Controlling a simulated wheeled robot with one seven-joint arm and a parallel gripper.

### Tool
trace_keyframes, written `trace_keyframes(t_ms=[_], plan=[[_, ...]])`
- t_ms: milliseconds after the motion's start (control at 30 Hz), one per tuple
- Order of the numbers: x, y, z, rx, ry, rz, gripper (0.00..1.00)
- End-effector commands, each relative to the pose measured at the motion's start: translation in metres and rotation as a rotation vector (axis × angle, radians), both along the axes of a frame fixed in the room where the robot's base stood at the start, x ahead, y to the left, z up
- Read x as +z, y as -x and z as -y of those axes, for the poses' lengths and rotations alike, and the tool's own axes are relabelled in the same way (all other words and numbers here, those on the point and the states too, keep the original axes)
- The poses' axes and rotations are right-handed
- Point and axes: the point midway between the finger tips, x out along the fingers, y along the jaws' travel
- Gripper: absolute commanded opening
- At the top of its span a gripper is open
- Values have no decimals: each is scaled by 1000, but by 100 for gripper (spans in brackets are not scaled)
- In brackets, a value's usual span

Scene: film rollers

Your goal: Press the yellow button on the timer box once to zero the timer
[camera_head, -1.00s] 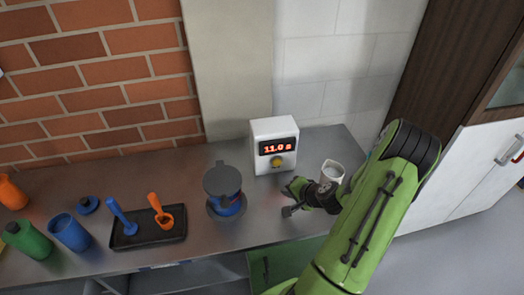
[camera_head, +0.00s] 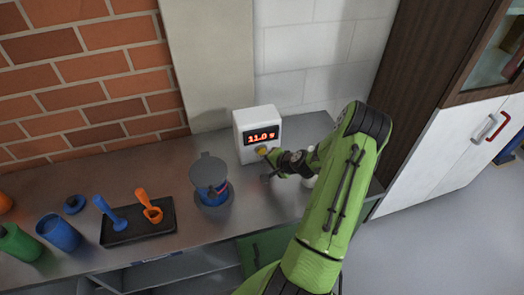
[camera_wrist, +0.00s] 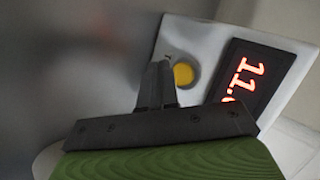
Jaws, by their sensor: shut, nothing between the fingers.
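The white timer box (camera_head: 241,122) stands at the back of the counter against the wall. Its red display (camera_head: 261,134) reads about 11.0 in the head view; in the wrist view the display (camera_wrist: 250,80) shows "11." with the rest cut off by my gripper. The yellow button (camera_wrist: 183,74) sits below the display in a grey ring. My gripper (camera_wrist: 165,66) is shut and empty, its fingertips right beside the button in the wrist view. In the head view my gripper (camera_head: 266,164) is just in front of the box and partly covers the button; I cannot tell whether it touches.
A blue container with a grey lid (camera_head: 210,172) stands left of the box. A black tray (camera_head: 120,236) holds a blue scoop and an orange scoop (camera_head: 150,207). A blue cup (camera_head: 58,232) and a green bottle (camera_head: 20,243) stand further left.

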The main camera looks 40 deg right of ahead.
Motion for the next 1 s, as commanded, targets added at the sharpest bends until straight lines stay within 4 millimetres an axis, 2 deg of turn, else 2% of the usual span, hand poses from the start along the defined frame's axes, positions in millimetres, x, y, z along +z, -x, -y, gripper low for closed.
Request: trace_keyframes(t_ms=[233, 1000], plan=[[-1, -14, 7, 0, -1, 0, 0], [-1, -14, 7, 0, -1, 0, 0]])
